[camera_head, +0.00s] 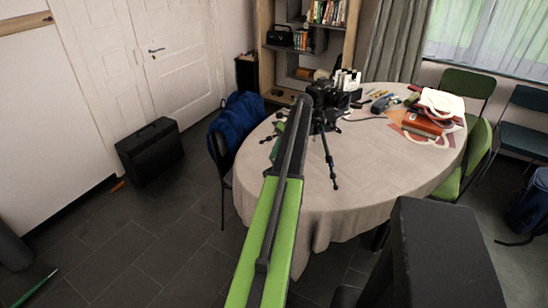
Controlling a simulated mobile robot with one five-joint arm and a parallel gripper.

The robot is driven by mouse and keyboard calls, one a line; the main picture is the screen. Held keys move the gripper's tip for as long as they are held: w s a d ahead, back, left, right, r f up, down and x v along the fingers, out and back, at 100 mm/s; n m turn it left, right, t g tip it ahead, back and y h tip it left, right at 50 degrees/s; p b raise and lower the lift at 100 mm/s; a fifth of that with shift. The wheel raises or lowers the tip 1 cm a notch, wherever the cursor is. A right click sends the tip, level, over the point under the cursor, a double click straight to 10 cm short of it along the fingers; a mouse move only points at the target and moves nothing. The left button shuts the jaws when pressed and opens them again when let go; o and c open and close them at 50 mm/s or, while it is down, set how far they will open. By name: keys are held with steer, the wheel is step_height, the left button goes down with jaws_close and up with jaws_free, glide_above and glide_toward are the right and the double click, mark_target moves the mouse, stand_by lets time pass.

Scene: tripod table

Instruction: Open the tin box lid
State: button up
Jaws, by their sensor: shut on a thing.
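My green and black arm reaches from the bottom of the view up over the left part of the round table (345,205). Its far end is beside a black tripod with camera gear (328,97). I cannot separate my gripper from the dark shapes there, nor see what is between its jaws. I cannot clearly make out a tin box or its lid. A red box-like object (421,124) lies at the table's right side, partly under a white cloth (441,103). Small dark and green items lie left of my arm, partly hidden by it.
White bottle-like items (346,79) stand behind the tripod. Several small tools (380,103) lie at the back of the table. A blue jacket (238,117) hangs on a chair at the left. Green chairs (467,85) stand at the right. The table's front is bare.

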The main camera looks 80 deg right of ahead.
steer(key=shift+s+d, duration=0.2)
steer(key=shift+s+d+r, duration=0.2)
steer(key=shift+s+d, duration=0.2)
steer(key=shift+d, duration=0.15)
steer(key=shift+s+d+r+p, duration=0.3)
steer(key=shift+s+d+p, duration=0.05)
steer(key=shift+s+d, duration=0.1)
steer(key=o, duration=0.5)
steer(key=shift+f, duration=0.1)
